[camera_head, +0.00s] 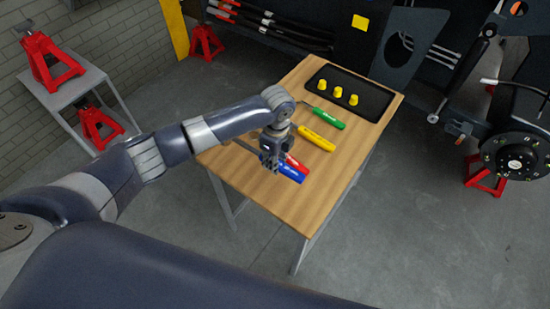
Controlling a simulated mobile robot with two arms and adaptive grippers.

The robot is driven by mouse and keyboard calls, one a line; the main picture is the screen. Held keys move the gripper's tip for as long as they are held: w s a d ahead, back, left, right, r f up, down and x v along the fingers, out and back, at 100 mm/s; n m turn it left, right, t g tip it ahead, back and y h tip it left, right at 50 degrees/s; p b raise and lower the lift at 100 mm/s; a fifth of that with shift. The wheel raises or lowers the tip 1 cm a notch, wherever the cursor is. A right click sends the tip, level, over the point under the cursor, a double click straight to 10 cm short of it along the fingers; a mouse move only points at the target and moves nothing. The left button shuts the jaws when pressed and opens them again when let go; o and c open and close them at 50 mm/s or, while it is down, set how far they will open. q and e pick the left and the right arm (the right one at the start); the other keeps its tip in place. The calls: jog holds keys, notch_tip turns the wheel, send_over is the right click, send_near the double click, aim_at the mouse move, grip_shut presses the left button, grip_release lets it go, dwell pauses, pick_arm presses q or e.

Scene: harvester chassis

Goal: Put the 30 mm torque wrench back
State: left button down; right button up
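Torque wrenches with coloured handles lie on the wooden table (315,205): green (328,118), yellow (314,137), red (297,164) and blue (291,174). Their size labels are too small to read, so I cannot tell which is the 30 mm one. My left gripper (271,163) points down over the left ends of the red and blue handles and partly hides them. I cannot tell whether its fingers touch or hold a handle. A thin dark shaft shows just left of the gripper. My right gripper is not in view.
A black tray (372,92) with 3 yellow caps (338,92) lies at the table's far end. The table's near end is bare. Red jack stands (48,60) rest on a grey bench at left. The dark chassis with a wheel hub (516,160) stands behind and right.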

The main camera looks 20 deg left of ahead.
pick_arm(q)
jog(key=shift+r, duration=0.1)
jog(key=shift+r+p, duration=0.1)
jog(key=shift+p, duration=0.3)
jog(key=shift+f+b, duration=1.15)
jog(key=shift+f, duration=0.85)
jog(key=shift+w+f+b, duration=0.1)
jog(key=shift+f+b, duration=1.15)
jog(key=shift+f, duration=0.85)
jog(key=c, duration=1.3)
grip_release()
